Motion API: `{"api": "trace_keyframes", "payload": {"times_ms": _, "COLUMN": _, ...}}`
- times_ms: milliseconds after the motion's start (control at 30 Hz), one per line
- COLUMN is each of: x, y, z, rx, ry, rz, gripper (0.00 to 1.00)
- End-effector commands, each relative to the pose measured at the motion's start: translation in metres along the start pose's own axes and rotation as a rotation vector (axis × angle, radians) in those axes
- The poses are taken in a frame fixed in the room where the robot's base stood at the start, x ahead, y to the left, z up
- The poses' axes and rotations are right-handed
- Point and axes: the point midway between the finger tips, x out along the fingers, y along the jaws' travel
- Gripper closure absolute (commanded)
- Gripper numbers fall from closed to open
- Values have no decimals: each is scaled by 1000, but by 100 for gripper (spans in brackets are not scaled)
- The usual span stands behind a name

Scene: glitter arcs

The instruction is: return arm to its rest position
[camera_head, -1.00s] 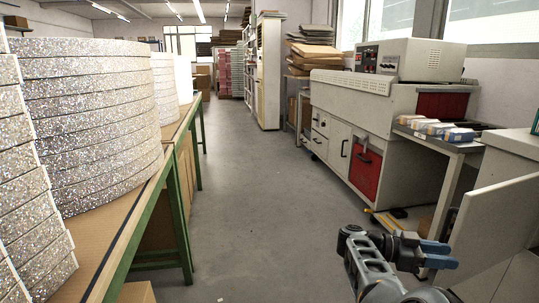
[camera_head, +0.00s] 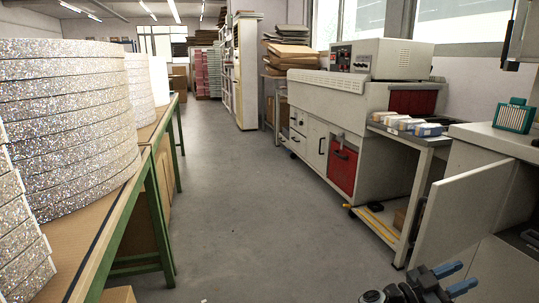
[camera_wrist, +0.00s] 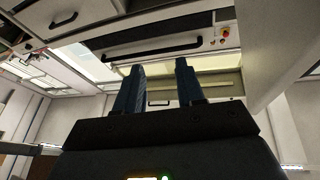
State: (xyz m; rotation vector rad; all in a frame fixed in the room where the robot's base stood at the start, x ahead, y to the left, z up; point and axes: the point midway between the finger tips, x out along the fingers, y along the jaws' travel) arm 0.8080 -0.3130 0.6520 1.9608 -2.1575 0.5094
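My gripper (camera_head: 458,279) shows at the bottom right of the head view, with its two blue fingers apart and pointing right. Most of my arm is below the picture edge. In the wrist view my gripper (camera_wrist: 159,82) is open, with a clear gap between the two fingers and nothing held. The gripper is in the air close to the open white cabinet door (camera_head: 464,212).
A long table (camera_head: 128,221) with stacked glittery arcs (camera_head: 70,125) stands on the left. A grey machine (camera_head: 345,110) with red panels stands on the right, beside a small table with packets (camera_head: 407,124). The grey floor (camera_head: 235,200) between is clear.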

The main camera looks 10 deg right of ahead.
Motion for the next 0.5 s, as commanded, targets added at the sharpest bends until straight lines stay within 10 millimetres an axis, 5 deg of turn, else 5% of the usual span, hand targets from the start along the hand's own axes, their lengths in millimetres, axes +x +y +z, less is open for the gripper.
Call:
{"api": "trace_keyframes", "payload": {"times_ms": 267, "x": 5, "y": 60, "z": 6, "rx": 83, "ry": 163, "rz": -332, "gripper": 62}}
{"api": "trace_keyframes", "payload": {"times_ms": 500, "x": -21, "y": 106, "z": -6, "rx": 127, "ry": 206, "rz": -650, "gripper": 62}}
